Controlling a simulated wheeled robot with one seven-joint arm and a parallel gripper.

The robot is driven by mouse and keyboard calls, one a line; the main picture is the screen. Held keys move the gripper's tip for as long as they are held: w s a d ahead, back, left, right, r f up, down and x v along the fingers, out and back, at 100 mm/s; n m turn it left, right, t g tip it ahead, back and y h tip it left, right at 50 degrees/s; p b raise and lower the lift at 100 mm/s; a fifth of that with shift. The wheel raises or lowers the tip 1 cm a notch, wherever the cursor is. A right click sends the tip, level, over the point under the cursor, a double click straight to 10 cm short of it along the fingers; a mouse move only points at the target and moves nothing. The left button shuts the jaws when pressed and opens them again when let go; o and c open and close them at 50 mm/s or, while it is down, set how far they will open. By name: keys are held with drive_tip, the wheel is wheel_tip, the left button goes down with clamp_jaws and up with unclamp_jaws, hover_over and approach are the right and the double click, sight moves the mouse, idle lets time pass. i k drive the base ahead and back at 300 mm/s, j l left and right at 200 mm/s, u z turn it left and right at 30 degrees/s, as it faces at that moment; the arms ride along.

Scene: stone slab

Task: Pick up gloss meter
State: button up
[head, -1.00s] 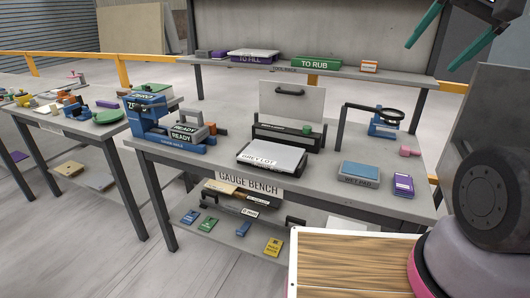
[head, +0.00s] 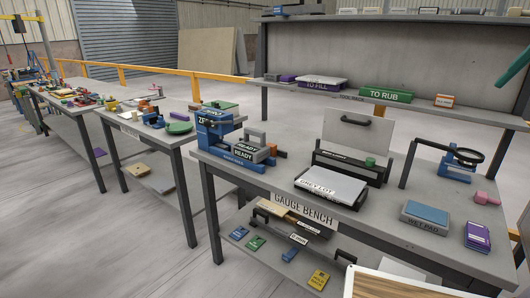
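I cannot tell for sure which item is the gloss meter; no readable label names it. On the gauge bench (head: 240,178), a blue device marked ZERO (head: 213,128) stands at the left end, with grey blocks marked READY (head: 250,153) beside it. A flat slab marked GREY LOT (head: 331,186) lies near the middle, in front of a dark stand with an upright plate (head: 352,127). Of my gripper, only one teal finger (head: 514,66) shows at the right edge, high and apart from the bench items. The other finger is out of frame.
The shelf above holds a green TO RUB block (head: 386,94). Small coloured cards lie below. Open floor is at left.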

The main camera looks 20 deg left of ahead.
sight(253, 151)
drive_tip(key=i+j, duration=0.1)
drive_tip(key=j, duration=0.25)
drive_tip(key=i+j, duration=0.15)
drive_tip(key=j, duration=0.25)
drive_tip(key=i+j+u, duration=0.1)
drive_tip(key=j, duration=0.25)
drive_tip(key=i+j, duration=0.15)
drive_tip(key=j, duration=0.2)
drive_tip(key=i+j, duration=0.15)
drive_tip(key=j, duration=0.2)
